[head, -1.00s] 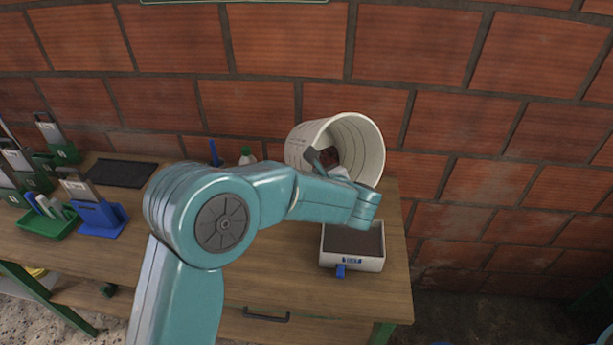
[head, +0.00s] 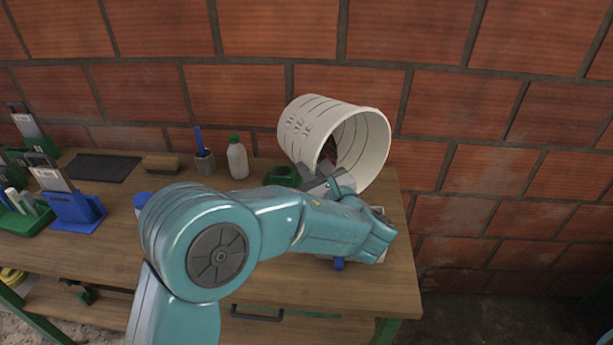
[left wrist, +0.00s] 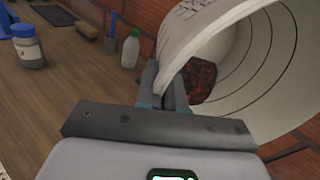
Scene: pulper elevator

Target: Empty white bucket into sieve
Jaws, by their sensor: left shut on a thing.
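The white bucket (head: 308,128) is tipped on its side above the right end of the table, its mouth facing right and a little toward me. My left gripper (head: 326,172) is shut on the bucket's rim; the grip also shows in the left wrist view (left wrist: 172,88). Dark red contents (left wrist: 202,82) lie inside the bucket in the left wrist view. The sieve is a white tray with a grey bed, below the bucket. My left forearm hides most of it now; its blue front tab (head: 339,264) shows. My right gripper is not in view.
A white bottle with a green cap (head: 237,158), a pen cup (head: 204,162) and a green item (head: 283,176) stand left of the bucket. A brush (head: 161,164), dark mat (head: 100,168) and blue holder (head: 75,209) lie farther left. A brick wall is close behind.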

